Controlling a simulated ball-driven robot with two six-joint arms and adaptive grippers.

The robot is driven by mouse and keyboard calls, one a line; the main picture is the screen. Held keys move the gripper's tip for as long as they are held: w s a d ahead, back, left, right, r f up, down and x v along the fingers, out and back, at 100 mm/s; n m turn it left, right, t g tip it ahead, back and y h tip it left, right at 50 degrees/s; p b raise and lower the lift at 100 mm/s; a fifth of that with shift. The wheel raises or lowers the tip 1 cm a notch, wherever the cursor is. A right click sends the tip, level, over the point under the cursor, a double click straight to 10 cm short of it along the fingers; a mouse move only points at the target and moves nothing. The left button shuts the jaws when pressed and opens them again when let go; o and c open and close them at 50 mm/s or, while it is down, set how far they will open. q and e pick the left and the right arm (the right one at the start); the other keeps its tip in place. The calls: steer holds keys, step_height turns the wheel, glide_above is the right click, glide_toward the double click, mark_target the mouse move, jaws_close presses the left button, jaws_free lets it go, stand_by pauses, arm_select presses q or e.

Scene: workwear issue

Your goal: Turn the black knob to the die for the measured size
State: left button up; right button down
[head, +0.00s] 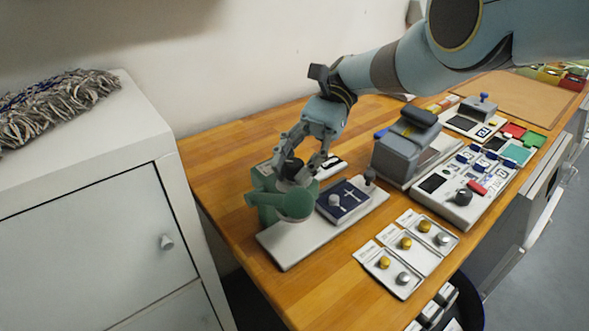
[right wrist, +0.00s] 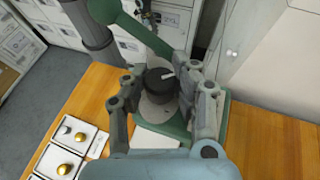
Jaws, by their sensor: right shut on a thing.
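The black knob (right wrist: 160,84) sits on top of the green press-like device (head: 283,205) and has a white pointer mark, which in the right wrist view points toward the upper right. My right gripper (head: 305,168) comes down over the device, with its fingers on both sides of the knob. It is shut on the knob, which also shows between the fingers in the head view (head: 292,167). The die markings around the knob are too small or hidden to read. My left gripper is not in view.
The device stands on a white base plate (head: 285,257) with a dark blue panel (head: 345,202). White trays (head: 405,280) with brass and silver knobs lie to the right. A grey machine (head: 405,150) and a control panel (head: 462,190) stand behind. A white cabinet (head: 110,235) adjoins the table's left.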

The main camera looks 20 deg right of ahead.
stand_by(0.4)
steer(key=c, duration=1)
jaws_free()
steer(key=shift+w, duration=0.1)
